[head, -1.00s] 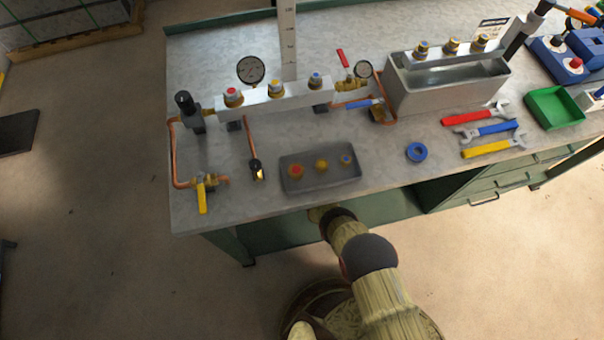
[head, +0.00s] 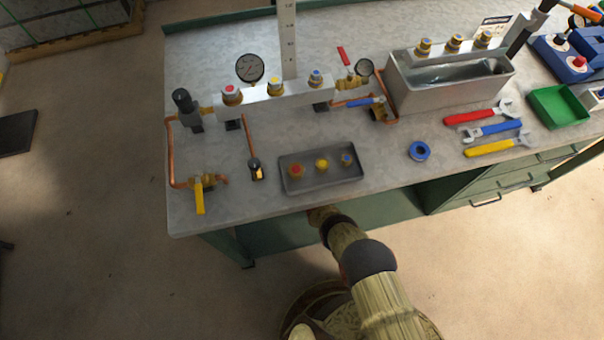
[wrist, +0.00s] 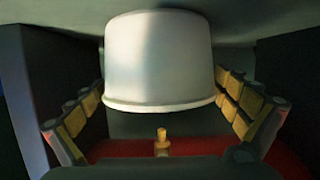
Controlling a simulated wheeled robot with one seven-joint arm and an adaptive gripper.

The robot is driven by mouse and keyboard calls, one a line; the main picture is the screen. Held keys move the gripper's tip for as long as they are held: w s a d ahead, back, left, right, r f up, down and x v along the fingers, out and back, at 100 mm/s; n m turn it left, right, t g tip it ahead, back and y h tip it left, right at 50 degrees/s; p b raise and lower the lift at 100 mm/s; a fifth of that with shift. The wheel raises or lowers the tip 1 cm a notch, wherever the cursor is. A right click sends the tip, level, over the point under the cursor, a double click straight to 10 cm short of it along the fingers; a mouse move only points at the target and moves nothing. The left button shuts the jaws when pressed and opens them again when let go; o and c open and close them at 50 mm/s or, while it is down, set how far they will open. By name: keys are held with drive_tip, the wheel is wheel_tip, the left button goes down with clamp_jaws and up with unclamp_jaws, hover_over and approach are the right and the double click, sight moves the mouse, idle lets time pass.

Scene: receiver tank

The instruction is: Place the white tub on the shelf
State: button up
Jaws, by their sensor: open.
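The white tub (wrist: 158,58) fills the upper middle of the wrist view. Its wider rim is toward the bottom of that picture, and its other end meets a grey-green surface. My gripper (wrist: 160,94) is open, with one padded finger on each side of the tub. A dark gap shows at the lower left; whether the right finger touches the tub I cannot tell. In the head view my arm reaches in under the front edge of the workbench (head: 230,205), which hides my gripper and the tub. I cannot clearly pick out the shelf.
On the bench stand a grey tray (head: 335,180) with coloured knobs, a valve manifold (head: 255,110), a metal tank (head: 445,95), wrenches (head: 490,130) and a green bin (head: 556,107). Green drawers (head: 500,185) are right of my arm. The floor at left is mostly clear.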

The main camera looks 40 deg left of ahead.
drive_tip(key=shift+r, duration=0.15)
drive_tip(key=p+v, duration=0.5)
drive_tip(key=v, duration=0.7)
